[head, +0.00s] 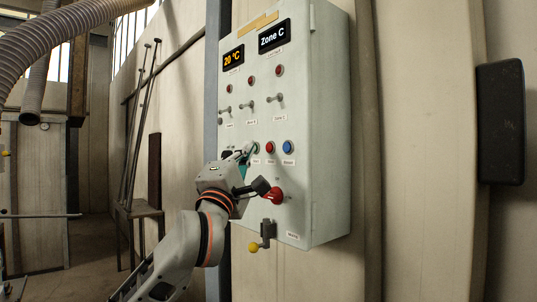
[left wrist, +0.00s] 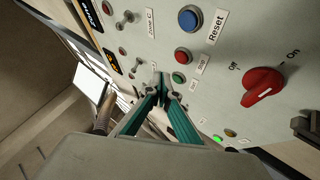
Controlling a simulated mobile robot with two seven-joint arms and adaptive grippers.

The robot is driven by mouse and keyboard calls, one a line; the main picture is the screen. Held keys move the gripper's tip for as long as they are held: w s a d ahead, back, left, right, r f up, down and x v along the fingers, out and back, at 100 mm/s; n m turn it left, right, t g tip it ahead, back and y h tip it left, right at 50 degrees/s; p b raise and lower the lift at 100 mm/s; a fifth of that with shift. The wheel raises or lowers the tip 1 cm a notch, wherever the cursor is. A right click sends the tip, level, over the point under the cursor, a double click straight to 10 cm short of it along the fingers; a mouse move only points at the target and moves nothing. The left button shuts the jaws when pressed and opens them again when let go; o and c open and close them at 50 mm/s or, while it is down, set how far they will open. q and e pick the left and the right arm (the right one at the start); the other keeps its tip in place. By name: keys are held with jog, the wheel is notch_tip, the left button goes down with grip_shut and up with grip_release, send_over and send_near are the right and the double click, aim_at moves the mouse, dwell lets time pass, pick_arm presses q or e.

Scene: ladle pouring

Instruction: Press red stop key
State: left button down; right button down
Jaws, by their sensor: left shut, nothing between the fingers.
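The red stop key (head: 270,147) is a round push button on the grey control cabinet (head: 325,130). It sits between a green start key (head: 255,148) and a blue reset key (head: 288,147). In the left wrist view the red key (left wrist: 182,54) shows beyond the fingertips, with the green key (left wrist: 179,78) closer to them and the blue key (left wrist: 189,18) farther off. My left gripper (head: 246,150) is shut and empty, with its tips by the green key, left of the red one. It also shows in the left wrist view (left wrist: 160,78). My right gripper is out of view.
A red rotary on/off knob (head: 275,195) sits below the keys, beside my wrist. Toggle switches (head: 248,104) and two displays (head: 273,36) are above. The floor to the left holds a metal stand (head: 139,212).

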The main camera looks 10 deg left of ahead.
aim_at(270, 148)
pick_arm(q)
jog(key=shift+w+d+p, duration=0.65)
jog(key=shift+w+d, duration=0.2)
jog(key=shift+w, duration=0.15)
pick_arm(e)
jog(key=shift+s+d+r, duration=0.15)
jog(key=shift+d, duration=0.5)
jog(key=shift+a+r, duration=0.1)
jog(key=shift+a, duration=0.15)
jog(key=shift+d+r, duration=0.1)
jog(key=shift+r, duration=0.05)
pick_arm(q)
jog(key=shift+w+d+p, duration=0.25)
jog(key=shift+w+p, duration=0.1)
jog(key=shift+p, duration=0.3)
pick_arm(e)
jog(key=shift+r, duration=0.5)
